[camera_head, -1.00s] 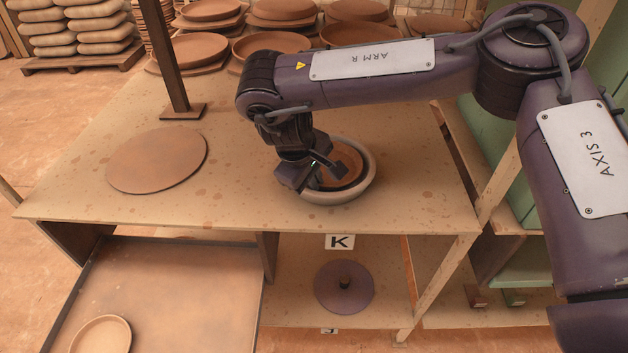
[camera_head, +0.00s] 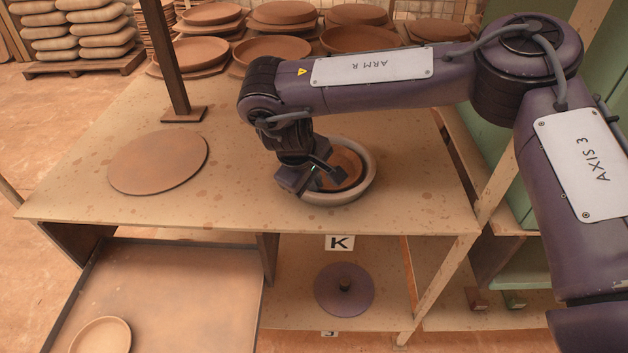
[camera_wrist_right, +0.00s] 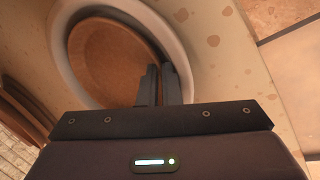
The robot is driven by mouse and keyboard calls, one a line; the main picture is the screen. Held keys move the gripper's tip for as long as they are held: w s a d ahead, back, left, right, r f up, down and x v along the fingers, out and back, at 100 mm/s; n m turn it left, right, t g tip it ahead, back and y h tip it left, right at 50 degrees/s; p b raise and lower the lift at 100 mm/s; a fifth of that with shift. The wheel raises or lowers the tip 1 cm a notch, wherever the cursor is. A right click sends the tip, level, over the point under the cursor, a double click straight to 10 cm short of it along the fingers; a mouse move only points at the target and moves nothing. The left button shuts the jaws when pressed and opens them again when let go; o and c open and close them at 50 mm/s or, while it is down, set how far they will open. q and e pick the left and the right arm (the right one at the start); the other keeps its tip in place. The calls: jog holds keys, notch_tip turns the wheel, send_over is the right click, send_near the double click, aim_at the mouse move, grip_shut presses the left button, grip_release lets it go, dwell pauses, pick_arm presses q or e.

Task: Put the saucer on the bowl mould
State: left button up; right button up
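The bowl mould (camera_head: 370,182) is a pale grey ring-shaped form on the table top, right of centre. A round brown clay saucer (camera_head: 346,163) shows within its rim; it also shows in the right wrist view (camera_wrist_right: 108,62). My right gripper (camera_head: 325,175) points down at the mould's near left part. In the right wrist view its two fingers (camera_wrist_right: 161,85) stand close together at the saucer's edge and seem shut on its rim. The fingers hide part of the saucer and mould, so whether the saucer touches the mould is unclear. My left gripper is out of view.
A flat round clay board (camera_head: 157,161) lies at left on the table. A dark post (camera_head: 172,65) stands behind it. Stacked clay dishes (camera_head: 270,47) fill the back.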

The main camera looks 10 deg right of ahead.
jog(key=shift+s+f, duration=0.25)
jog(key=p+v, duration=0.1)
jog(key=v, duration=1.1)
jog(key=shift+w+r, duration=0.3)
jog(key=shift+w, duration=0.05)
